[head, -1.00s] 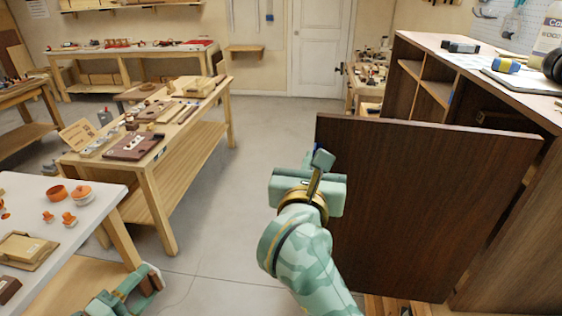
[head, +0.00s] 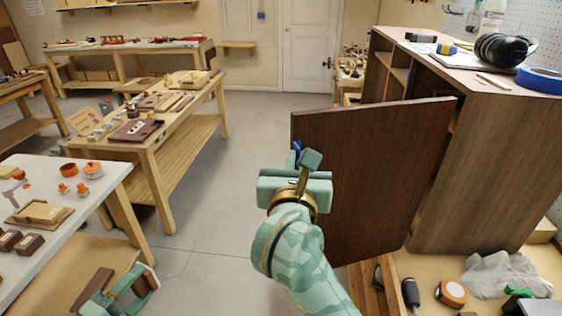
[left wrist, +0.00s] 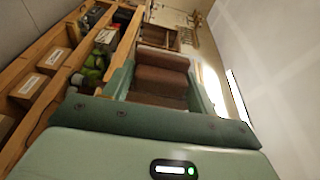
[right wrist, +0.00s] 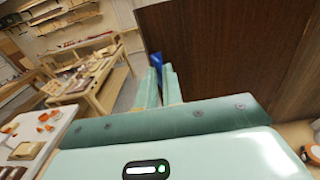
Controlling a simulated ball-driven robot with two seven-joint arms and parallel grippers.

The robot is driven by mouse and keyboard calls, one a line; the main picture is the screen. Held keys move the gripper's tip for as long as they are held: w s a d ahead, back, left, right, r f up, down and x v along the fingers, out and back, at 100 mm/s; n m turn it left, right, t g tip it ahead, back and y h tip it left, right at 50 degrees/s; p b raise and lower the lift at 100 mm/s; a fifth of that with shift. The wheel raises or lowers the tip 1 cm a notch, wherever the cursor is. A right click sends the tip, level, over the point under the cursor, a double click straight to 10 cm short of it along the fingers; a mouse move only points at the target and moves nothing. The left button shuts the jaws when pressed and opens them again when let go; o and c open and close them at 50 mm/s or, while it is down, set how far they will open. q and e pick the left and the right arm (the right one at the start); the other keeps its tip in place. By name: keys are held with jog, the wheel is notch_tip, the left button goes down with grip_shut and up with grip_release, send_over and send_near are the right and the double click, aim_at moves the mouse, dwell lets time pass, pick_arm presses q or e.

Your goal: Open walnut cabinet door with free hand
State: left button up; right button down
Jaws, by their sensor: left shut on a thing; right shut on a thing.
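The dark walnut door (head: 375,170) stands swung out from the walnut cabinet (head: 485,150) at the right of the head view. My right gripper (head: 303,170) is at the door's free left edge, shut on a small blue handle (head: 297,147). The handle also shows between the fingers in the right wrist view (right wrist: 155,60), with the door beside it. My left gripper (head: 122,292), low at the left of the head view, is shut on a brown block (head: 97,283). The block fills the jaws in the left wrist view (left wrist: 160,75).
A white-topped table (head: 110,178) with orange parts and brown blocks stands left, near my left gripper. A wooden workbench (head: 160,145) is behind it. Ear defenders (head: 506,48) and blue tape (head: 540,78) lie on the cabinet top. Grey floor (head: 235,215) is open between.

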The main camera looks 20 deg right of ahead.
jog(key=shift+d, duration=0.3)
pick_arm(q)
jog(key=shift+d, duration=0.1)
pick_arm(e)
jog(key=c, duration=1.6)
grip_release()
jog(key=shift+d, duration=0.1)
jog(key=shift+c, duration=0.2)
pick_arm(q)
jog(key=shift+d, duration=0.25)
jog(key=shift+w+a, duration=0.1)
jog(key=shift+a, duration=0.05)
pick_arm(e)
jog(key=shift+d, duration=0.1)
jog(key=shift+f, duration=0.1)
